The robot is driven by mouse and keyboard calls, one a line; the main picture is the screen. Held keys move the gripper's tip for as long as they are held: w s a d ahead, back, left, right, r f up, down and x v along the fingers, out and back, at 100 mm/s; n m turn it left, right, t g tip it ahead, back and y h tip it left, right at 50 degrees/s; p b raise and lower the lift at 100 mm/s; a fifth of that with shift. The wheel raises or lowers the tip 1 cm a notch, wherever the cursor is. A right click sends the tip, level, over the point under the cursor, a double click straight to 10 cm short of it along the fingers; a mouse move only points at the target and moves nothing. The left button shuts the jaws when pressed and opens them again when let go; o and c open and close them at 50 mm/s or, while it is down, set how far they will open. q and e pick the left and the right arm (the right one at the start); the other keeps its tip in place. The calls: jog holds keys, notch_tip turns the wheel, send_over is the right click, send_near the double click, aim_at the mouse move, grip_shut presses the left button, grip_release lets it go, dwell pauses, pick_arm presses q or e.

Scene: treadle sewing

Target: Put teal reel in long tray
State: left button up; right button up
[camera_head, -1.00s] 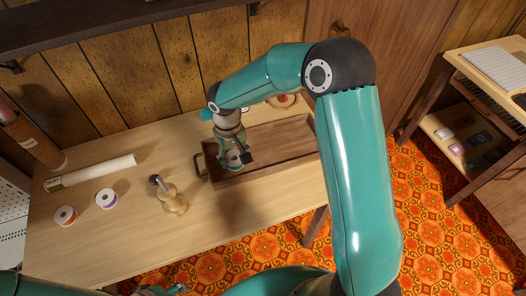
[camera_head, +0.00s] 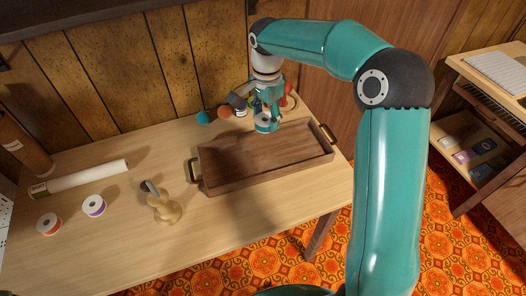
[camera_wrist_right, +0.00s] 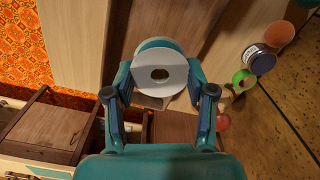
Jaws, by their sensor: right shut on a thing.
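The teal reel (camera_head: 266,124), with a white face and teal rim, is between the fingers of my right gripper (camera_head: 267,108). In the right wrist view the reel (camera_wrist_right: 160,76) shows its face and centre hole, and my right gripper (camera_wrist_right: 161,98) is shut on it. The long tray (camera_head: 262,160) is dark wood with brass handles and lies on the table, its visible floor empty. The reel appears above the tray's back edge in the head view; its exact height is hard to judge. My left gripper is out of view.
Teal (camera_head: 203,118) and orange (camera_head: 224,113) balls sit behind the tray. A wooden spool stand (camera_head: 163,206), a red-orange reel (camera_head: 48,223), a purple reel (camera_head: 94,205) and a white roll (camera_head: 80,179) are to the left. Bare tabletop (camera_head: 235,215) lies in front of the tray.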

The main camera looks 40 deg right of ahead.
aim_at(265, 155)
notch_tip(265, 155, down, 13)
jog(key=shift+f, duration=0.1)
dwell(0.3)
jog(key=o, duration=1)
